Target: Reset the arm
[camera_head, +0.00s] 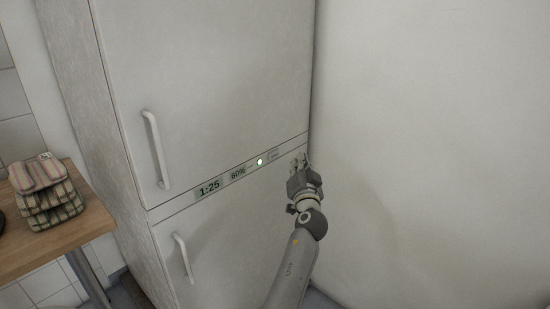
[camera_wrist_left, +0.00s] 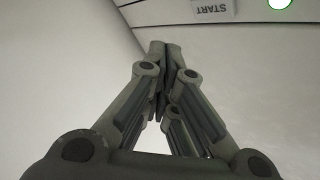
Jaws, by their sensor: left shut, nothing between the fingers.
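My left gripper (camera_head: 299,162) is shut and empty in front of the white two-door cabinet (camera_head: 215,80), near the right end of its control strip. The strip has a display reading 1:25 (camera_head: 209,188), a 60% display (camera_head: 238,173), a lit green light (camera_head: 260,162) and a label partly beside the gripper. In the left wrist view the shut fingers (camera_wrist_left: 165,48) meet at their tips below the START label (camera_wrist_left: 212,8), and the green light (camera_wrist_left: 279,3) shows at the top edge. I cannot tell whether the fingertips touch the cabinet. My right gripper is not in view.
The cabinet has an upper handle (camera_head: 155,150) and a lower handle (camera_head: 184,258). A bare white wall (camera_head: 430,130) fills the right side.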

